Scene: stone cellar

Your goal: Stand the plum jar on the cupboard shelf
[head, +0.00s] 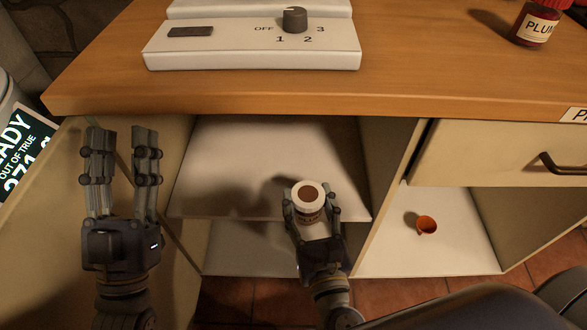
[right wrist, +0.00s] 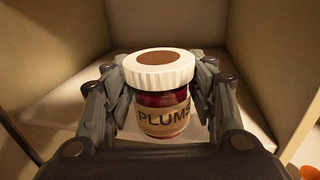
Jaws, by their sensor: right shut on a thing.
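The plum jar (head: 308,197) has a white lid with a brown centre. In the right wrist view its label reads PLUMS on the dark red jar (right wrist: 161,105). My right gripper (head: 311,203) is shut on its sides, and the jar is upright. It is at the front part of the white cupboard shelf (head: 235,160), inside the open compartment. The jar's base is hidden, so I cannot tell whether it touches the shelf. My left gripper (head: 123,145) is open and empty, in front of the open cupboard door (head: 60,235) at left.
The shelf behind the jar is clear. A wooden counter (head: 250,98) overhangs the cupboard and bears a white dial panel (head: 240,48) and another red jar labelled PLUM (head: 536,24). A small orange cup (head: 427,225) stands in the right compartment, below a drawer (head: 500,155).

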